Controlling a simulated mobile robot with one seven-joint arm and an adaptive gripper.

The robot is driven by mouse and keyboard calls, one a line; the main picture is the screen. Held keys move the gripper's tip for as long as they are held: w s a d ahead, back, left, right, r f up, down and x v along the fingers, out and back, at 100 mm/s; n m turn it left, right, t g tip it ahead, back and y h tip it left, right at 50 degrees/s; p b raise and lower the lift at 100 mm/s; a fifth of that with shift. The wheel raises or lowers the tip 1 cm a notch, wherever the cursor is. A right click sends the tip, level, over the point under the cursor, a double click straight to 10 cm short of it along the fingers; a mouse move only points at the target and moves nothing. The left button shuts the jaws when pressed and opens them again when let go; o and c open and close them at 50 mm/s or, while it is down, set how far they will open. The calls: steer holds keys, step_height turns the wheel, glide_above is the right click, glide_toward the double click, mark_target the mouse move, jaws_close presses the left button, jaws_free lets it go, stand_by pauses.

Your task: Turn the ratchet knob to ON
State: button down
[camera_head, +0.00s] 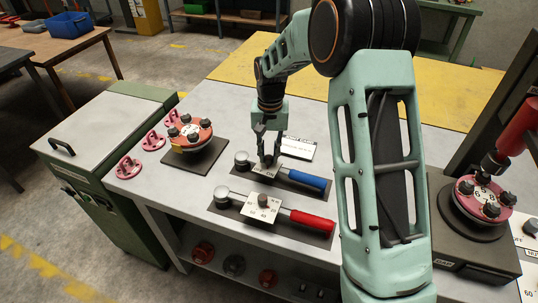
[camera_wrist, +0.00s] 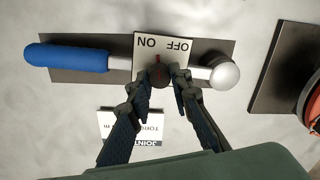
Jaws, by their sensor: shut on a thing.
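The blue-handled torque wrench (camera_head: 305,180) lies on a dark mat on the bench; in the wrist view its blue handle (camera_wrist: 68,58) is at left and its round silver head (camera_wrist: 223,73) at right. Its white plate (camera_wrist: 150,46) carries ON and OFF, upside down in the wrist view. The small dark ratchet knob (camera_wrist: 160,74) sits on this plate, with a red mark on the side towards the lettering. My gripper (camera_wrist: 162,72) is shut on the knob from above; its fingertips partly hide it. In the head view my gripper (camera_head: 266,158) stands over the plate.
A red-handled wrench (camera_head: 312,221) with its own plate lies in front. A red flanged spool (camera_head: 190,133) stands at left near pink shackle-like parts (camera_head: 128,167). Another red flange (camera_head: 485,197) is at right. A white card (camera_head: 296,148) lies behind the blue handle.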

mark_target(269, 156)
steer(key=shift+w+n, duration=0.1)
steer(key=shift+n, duration=1.9)
steer(key=c, duration=1.7)
jaws_free()
steer(key=shift+c, duration=0.2)
steer(key=shift+r, duration=0.15)
step_height(269, 156, up, 12)
steer(key=shift+d, duration=0.1)
